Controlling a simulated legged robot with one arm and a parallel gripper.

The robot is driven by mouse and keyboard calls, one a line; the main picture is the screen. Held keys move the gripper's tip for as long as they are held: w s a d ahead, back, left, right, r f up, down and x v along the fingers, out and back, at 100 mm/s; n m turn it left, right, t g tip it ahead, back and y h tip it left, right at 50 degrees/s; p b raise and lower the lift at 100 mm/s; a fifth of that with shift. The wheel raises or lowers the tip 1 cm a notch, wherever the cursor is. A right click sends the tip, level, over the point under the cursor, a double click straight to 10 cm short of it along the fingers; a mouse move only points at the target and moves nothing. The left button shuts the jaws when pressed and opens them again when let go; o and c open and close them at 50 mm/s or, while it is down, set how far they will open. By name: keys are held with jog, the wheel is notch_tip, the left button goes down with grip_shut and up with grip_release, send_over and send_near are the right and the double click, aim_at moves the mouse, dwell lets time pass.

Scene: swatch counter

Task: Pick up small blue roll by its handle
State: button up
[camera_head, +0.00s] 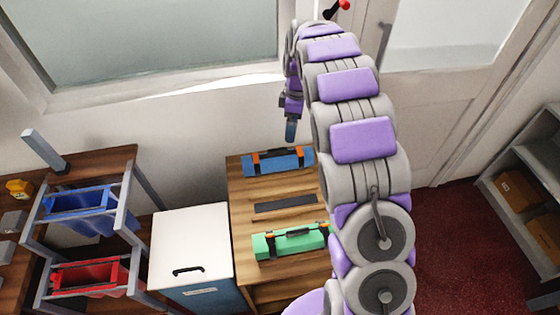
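A blue roll (290,164) with a dark handle and orange end pieces lies at the back of the wooden counter (240,205). It looks like the small blue roll. My gripper (291,131) hangs from the end of my purple and grey arm, pointing down. In the picture it is just above the right part of the blue roll, apart from it. The fingers are small and seen edge-on, so their opening does not show. I see nothing held in it.
A green roll (290,246) with a similar handle lies nearer on the counter, past a dark strip (285,203). A white-topped box (190,240) stands left. Blue (80,212) and red (88,278) bins hang in a rack. A wall and window are behind.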

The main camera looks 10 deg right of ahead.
jog(key=w+a+f+n, duration=0.2)
jog(key=w+f, duration=0.3)
jog(key=n, duration=0.2)
send_over(282, 148)
jog(key=a, duration=0.1)
jog(key=shift+y, duration=0.3)
notch_tip(282, 148, down, 8)
jog(key=shift+f+b, duration=0.1)
jog(key=shift+b, duration=0.35)
jog(key=f, duration=0.4)
jog(key=f+b, duration=0.1)
jog(key=f, duration=0.1)
jog(key=shift+d+f, duration=0.15)
jog(key=shift+d, duration=0.25)
jog(key=f, duration=0.1)
jog(key=a+f+b, duration=0.1)
jog(key=f, duration=0.1)
jog(key=a+f, duration=0.1)
jog(key=shift+a+f+b, duration=0.2)
jog(key=shift+f+b, duration=0.05)
jog(key=shift+b, duration=0.15)
jog(key=shift+w+f, duration=0.1)
jog(key=shift+f, duration=0.15)
jog(key=shift+d, duration=0.5)
jog(key=shift+c, duration=0.4)
jog(key=shift+a, duration=0.3)
jog(key=c, duration=0.8)
